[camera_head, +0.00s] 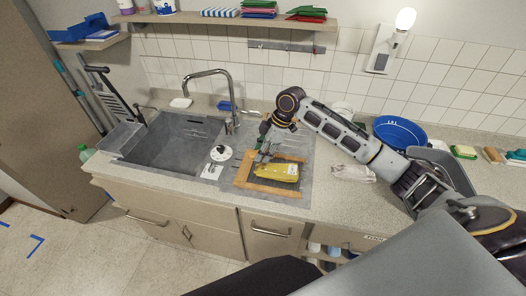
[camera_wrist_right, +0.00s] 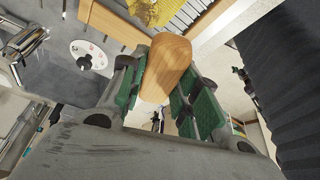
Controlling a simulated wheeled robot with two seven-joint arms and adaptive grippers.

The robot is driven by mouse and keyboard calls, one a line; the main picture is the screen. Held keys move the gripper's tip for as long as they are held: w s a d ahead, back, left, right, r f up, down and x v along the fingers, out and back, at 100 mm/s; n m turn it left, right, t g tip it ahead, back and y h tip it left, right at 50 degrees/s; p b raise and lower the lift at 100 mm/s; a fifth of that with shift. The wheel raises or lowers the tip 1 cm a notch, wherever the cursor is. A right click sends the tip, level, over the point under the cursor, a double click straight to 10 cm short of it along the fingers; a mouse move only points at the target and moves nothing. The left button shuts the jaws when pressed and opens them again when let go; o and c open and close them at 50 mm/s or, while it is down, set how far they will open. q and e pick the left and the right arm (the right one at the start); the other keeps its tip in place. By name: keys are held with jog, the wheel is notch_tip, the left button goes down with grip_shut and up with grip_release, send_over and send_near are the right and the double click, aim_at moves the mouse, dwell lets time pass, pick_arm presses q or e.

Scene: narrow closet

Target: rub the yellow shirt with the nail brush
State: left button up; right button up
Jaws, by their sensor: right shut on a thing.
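The yellow shirt (camera_head: 277,171) lies folded on a wooden-framed board (camera_head: 268,188) on the drainer right of the sink. Part of the yellow shirt (camera_wrist_right: 152,10) also shows at the top of the right wrist view. My right gripper (camera_head: 264,153) is over the board by the shirt's back left side. In the right wrist view my right gripper (camera_wrist_right: 165,78) is shut on the wooden nail brush (camera_wrist_right: 168,66), between its green pads. The brush's bristles are hidden, so I cannot tell whether they touch the shirt. My left gripper is not in view.
The sink (camera_head: 170,142) with its faucet (camera_head: 207,73) is left of the board. A white round strainer (camera_head: 221,153) lies near the sink's right edge. A crumpled cloth (camera_head: 352,173) lies right of the board. A blue basin (camera_head: 399,131) stands behind my right arm.

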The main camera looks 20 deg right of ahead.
jog(key=shift+a+n+g, duration=0.1)
jog(key=shift+n+g, duration=0.2)
jog(key=shift+n, duration=0.3)
jog(key=shift+f, duration=0.15)
